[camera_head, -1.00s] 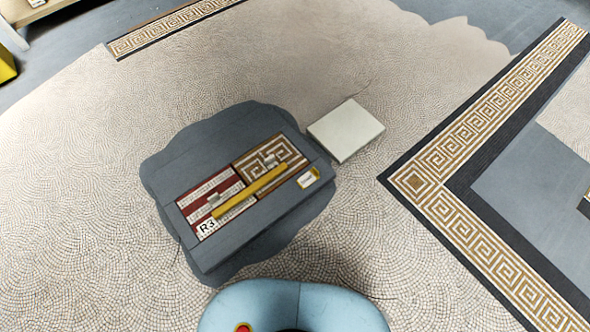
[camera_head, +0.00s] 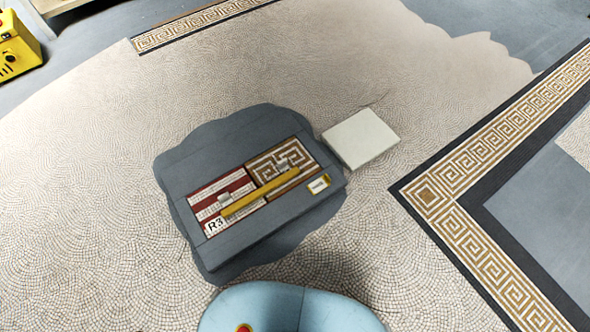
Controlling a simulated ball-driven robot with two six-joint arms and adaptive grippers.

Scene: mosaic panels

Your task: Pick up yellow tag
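A small yellow tag (camera_head: 325,179) with a pale face lies at the right end of a dark grey slab (camera_head: 235,248) on the floor. It sits to the right of the mosaic panels, apart from the yellow bar. Neither of my grippers shows in the head view.
On the slab are a red-and-white panel (camera_head: 208,191) marked R3, a brown-and-white key-pattern panel (camera_head: 297,154), and a yellow bar (camera_head: 262,193) across both. A white block (camera_head: 360,138) lies beside the slab. A yellow box (camera_head: 16,48) stands at the far left. The mosaic floor around is clear.

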